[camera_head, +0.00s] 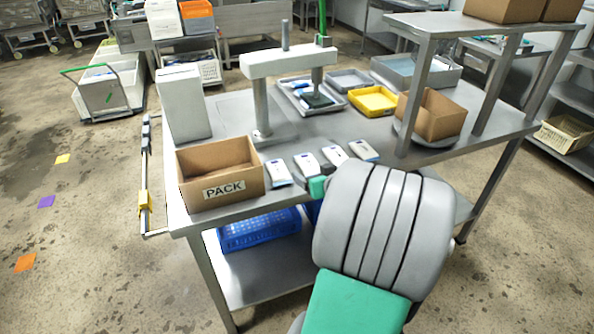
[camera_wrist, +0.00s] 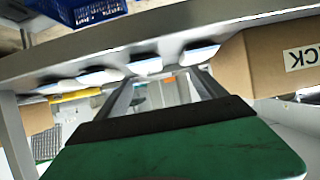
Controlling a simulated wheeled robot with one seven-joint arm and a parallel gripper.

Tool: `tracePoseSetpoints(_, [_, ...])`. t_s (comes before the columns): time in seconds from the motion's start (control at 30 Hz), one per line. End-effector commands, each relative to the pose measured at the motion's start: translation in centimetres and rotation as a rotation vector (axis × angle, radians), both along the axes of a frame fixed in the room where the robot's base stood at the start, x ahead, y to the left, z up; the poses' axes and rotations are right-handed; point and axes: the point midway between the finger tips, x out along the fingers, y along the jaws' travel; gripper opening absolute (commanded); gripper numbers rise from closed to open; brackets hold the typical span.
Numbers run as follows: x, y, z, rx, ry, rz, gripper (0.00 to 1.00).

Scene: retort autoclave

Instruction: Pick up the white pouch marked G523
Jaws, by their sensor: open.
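Several white pouches lie in a row along the front of the steel table, right of the PACK box: a first pouch (camera_head: 278,172), a second pouch (camera_head: 307,165), a third pouch (camera_head: 335,155) and a further one (camera_head: 363,150). Their markings are too small to read, so I cannot tell which is G523. In the wrist view, they show edge-on, upside down, including one pouch (camera_wrist: 146,66) just beyond my fingers. My gripper (camera_wrist: 163,76) is open and empty, close to the table's front edge. In the head view, my arm hides most of it.
The cardboard PACK box (camera_head: 221,176) stands at the table's front left corner. A sealing-press-like frame (camera_head: 288,62), a yellow tray (camera_head: 374,100) and another cardboard box (camera_head: 431,115) stand behind the pouches. A blue crate (camera_head: 259,231) sits on the lower shelf.

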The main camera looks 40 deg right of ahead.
Motion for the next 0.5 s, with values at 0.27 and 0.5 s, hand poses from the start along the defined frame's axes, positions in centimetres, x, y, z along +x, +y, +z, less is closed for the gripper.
tracePoseSetpoints(0.27, [1.4,-3.0,-1.2,-0.01,-0.039,-0.045,0.8])
tracePoseSetpoints(0.5, [4.9,-4.3,-2.8,-0.01,-0.037,-0.046,0.8])
